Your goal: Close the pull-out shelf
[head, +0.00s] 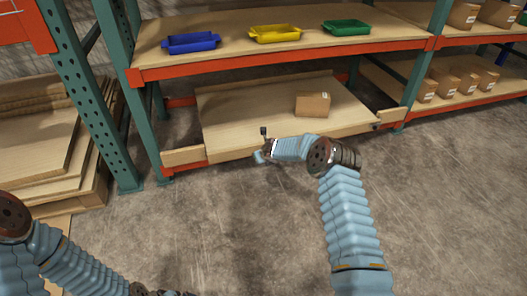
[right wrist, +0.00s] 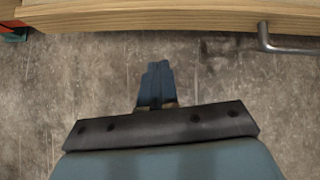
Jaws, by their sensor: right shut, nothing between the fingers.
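The wooden pull-out shelf (head: 240,115) is in the lower bay of the rack, with a cardboard box (head: 312,104) on its right half. Its front board sits at or slightly ahead of the lower orange beam; how far out it is is hard to tell. Its front edge (right wrist: 150,20) crosses the top of the right wrist view, with a metal handle (right wrist: 275,42) at right. My right gripper (right wrist: 157,75) is shut and empty, pointing at the front edge, left of the handle, with floor showing between. My left gripper (head: 160,292) is mostly cut off at the bottom edge.
Blue (head: 190,42), yellow (head: 275,33) and green (head: 346,27) trays stand on the upper shelf. Green posts (head: 85,90) flank the bay. Stacked boards (head: 40,140) lie at left, and several boxes (head: 455,80) at right. The concrete floor in front is clear.

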